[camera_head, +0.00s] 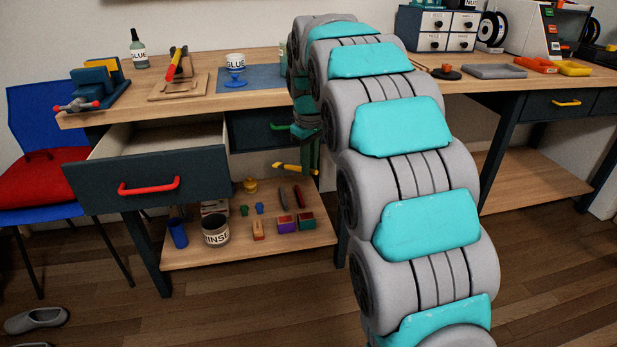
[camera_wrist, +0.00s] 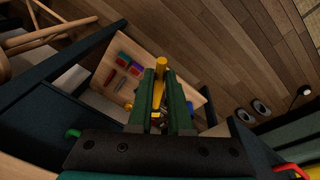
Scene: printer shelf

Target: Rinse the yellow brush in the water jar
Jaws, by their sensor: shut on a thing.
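The yellow brush (camera_head: 294,168) is held between the fingers of my gripper (camera_head: 308,150), in front of the closed drawer with the green handle and above the lower shelf. In the wrist view the brush (camera_wrist: 161,68) sticks up between the two dark green fingers (camera_wrist: 163,98), which are shut on it. The water jar (camera_head: 216,231), a grey jar labelled RINSE, stands upright on the lower shelf, left of and below the brush. The jar and brush are apart. I cannot make out the jar in the wrist view; my gripper may hide it.
The drawer with the red handle (camera_head: 149,187) stands open above the left part of the lower shelf (camera_head: 262,256). A blue cup (camera_head: 178,233) is left of the jar. Small coloured blocks (camera_head: 287,226) and an orange-brown piece (camera_head: 258,230) lie to its right. A table leg (camera_head: 148,253) bounds the shelf.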

